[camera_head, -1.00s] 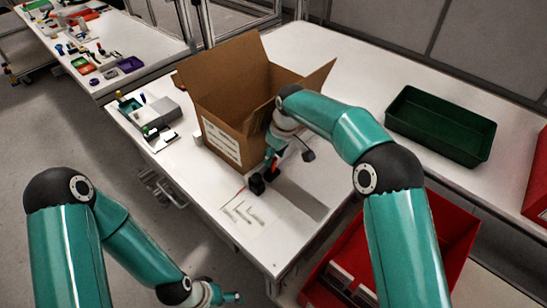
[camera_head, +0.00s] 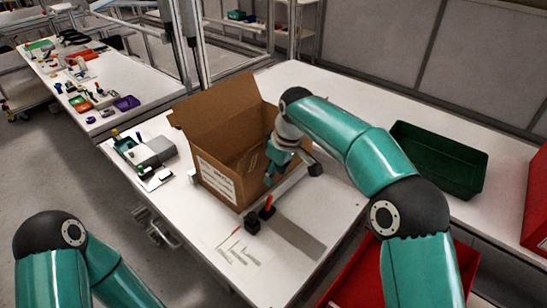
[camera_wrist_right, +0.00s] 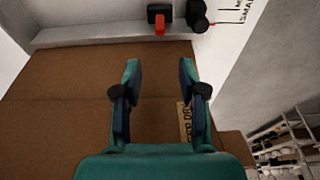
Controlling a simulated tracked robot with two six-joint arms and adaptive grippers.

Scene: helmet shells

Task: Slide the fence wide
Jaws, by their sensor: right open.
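The fence appears to be the pale strip (camera_head: 291,186) along the box's right side on the white table; it also shows in the right wrist view (camera_wrist_right: 100,36). A black block with a red lever (camera_head: 267,208) and a black knob (camera_head: 252,222) sit at its near end. The lever (camera_wrist_right: 160,28) and knob (camera_wrist_right: 197,14) show at the top of the wrist view. The open cardboard box (camera_head: 214,183) stands against or close beside the strip. My left gripper is out of view.
Size marks (camera_head: 238,248) are printed on the table near the knob. A grey device (camera_head: 152,150) stands left of the box. A green tray (camera_head: 438,160) lies to the right, and a red bin (camera_head: 350,280) is at the near right. The table's near right part is clear.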

